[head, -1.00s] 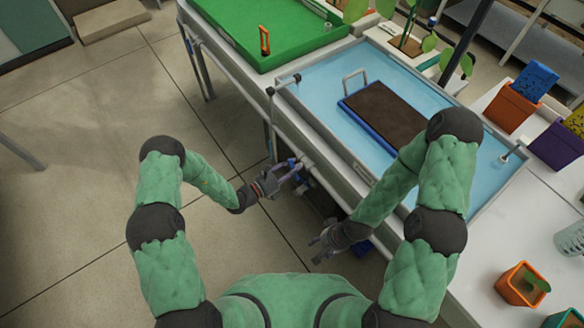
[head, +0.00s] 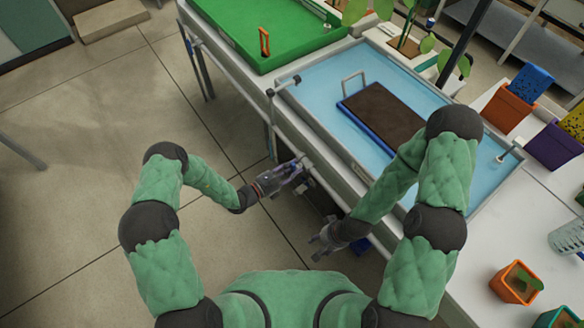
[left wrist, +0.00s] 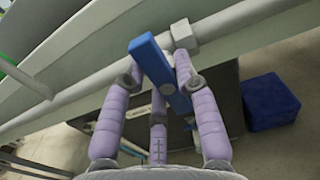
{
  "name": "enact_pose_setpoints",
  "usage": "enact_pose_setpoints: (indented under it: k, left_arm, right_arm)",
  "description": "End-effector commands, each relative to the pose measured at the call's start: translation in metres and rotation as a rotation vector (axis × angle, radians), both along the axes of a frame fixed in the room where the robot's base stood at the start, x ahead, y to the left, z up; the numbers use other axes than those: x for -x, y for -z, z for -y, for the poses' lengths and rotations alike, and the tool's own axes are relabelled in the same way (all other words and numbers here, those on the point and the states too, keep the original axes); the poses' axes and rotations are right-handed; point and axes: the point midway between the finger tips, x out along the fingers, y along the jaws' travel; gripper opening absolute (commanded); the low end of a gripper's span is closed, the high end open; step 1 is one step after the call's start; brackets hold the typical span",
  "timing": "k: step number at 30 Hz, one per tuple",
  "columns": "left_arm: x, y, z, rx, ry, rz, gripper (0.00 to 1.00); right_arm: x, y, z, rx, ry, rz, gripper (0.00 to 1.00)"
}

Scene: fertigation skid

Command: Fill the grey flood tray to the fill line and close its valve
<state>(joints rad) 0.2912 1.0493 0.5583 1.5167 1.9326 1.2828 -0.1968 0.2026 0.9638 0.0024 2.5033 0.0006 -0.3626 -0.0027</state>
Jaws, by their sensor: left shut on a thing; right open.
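The grey flood tray (head: 322,138) is on the bench at right in the head view, with pale blue liquid in it; I cannot make out a fill line. My left gripper (head: 296,167) is beside the bench's front edge. In the left wrist view the left gripper (left wrist: 172,75) is shut on a blue valve lever (left wrist: 158,65), which slants across a white pipe (left wrist: 105,92). My right gripper (head: 318,243) is open and empty, lower and nearer me, below the bench edge.
A dark slab in a blue-edged carrier (head: 385,118) sits in the tray. Orange pots (head: 510,108) and a clear beaker (head: 568,240) stand at right. A blue box (left wrist: 270,102) is below the pipe.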

Motion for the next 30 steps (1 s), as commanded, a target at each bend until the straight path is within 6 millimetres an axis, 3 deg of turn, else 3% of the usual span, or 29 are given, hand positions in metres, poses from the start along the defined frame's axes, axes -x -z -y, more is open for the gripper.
enact_pose_setpoints:
  k: [13,14,16,30]
  left_arm:
    - [-0.0019,0.0000,-0.0020,-0.009,-0.006,0.013,0.00]
    - [-0.0019,0.0000,-0.0020,-0.009,-0.006,0.013,0.33]
    - [-0.0018,0.0000,-0.0019,-0.009,-0.005,0.012,0.52]
    - [0.0046,-0.0001,-0.0087,-0.008,-0.003,0.011,0.52]
  right_arm:
    - [0.0001,-0.0002,0.0000,0.000,0.000,0.000,0.52]
    - [0.0001,-0.0002,0.0000,0.000,0.000,0.000,0.52]
    - [0.0001,-0.0002,0.0000,0.000,0.000,0.000,0.52]
    - [0.0000,-0.0003,0.0000,0.000,0.000,0.000,0.52]
